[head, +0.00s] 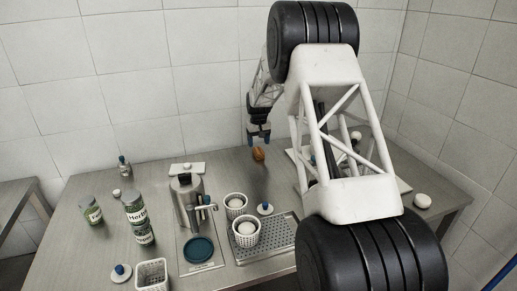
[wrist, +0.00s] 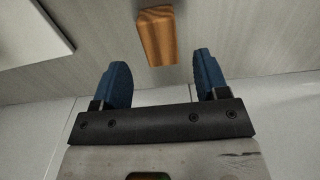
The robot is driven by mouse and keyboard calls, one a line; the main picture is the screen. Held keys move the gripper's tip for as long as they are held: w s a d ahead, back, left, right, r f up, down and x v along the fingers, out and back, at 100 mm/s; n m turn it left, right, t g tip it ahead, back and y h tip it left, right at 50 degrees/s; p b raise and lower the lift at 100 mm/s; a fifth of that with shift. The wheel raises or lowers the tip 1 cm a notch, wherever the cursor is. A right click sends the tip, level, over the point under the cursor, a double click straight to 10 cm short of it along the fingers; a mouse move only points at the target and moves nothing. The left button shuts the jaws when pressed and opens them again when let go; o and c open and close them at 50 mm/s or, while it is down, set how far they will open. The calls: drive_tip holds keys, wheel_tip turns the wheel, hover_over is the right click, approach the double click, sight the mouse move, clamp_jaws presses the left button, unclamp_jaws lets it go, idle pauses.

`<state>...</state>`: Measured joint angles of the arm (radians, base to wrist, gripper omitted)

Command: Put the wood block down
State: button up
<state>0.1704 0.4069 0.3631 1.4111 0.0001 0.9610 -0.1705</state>
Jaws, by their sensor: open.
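The wood block (wrist: 158,36) is orange-brown with a striped grain. In the wrist view it rests on the grey metal table, beyond and between my fingertips and apart from both. In the head view the block (head: 258,154) is a small brown shape near the table's back edge, just below my gripper (head: 259,138). My gripper, with its blue fingertips (wrist: 160,80) spread wide in the wrist view, is open and empty.
A metal coffee machine (head: 187,205), herb jars (head: 135,208) and a white board (head: 296,158) surround the clear table around the block.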

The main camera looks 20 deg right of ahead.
sight(258, 151)
wheel_tip(258, 151, up, 7)
idle(0.4)
drive_tip(key=shift+f, duration=0.1)
drive_tip(key=shift+s, duration=0.1)
idle(0.5)
drive_tip(key=s+a+r, duration=0.4)
drive_tip(key=s+r, duration=0.2)
drive_tip(key=s, duration=0.4)
drive_tip(key=s+a+r+t, duration=0.1)
drive_tip(key=s+a+r, duration=0.3)
drive_tip(key=s, duration=0.7)
drive_tip(key=s+a+r, duration=0.3)
drive_tip(key=s+r, duration=0.4)
drive_tip(key=s, duration=0.3)
drive_tip(key=s+a+f, duration=0.2)
drive_tip(key=s, duration=1.4)
drive_tip(key=s+a+f+t, duration=0.1)
drive_tip(key=s+a+f, duration=0.1)
drive_tip(key=s, duration=1.4)
drive_tip(key=shift+s+a+f+t, duration=0.15)
drive_tip(key=shift+a+f+t, duration=0.15)
drive_tip(key=shift+f, duration=0.05)
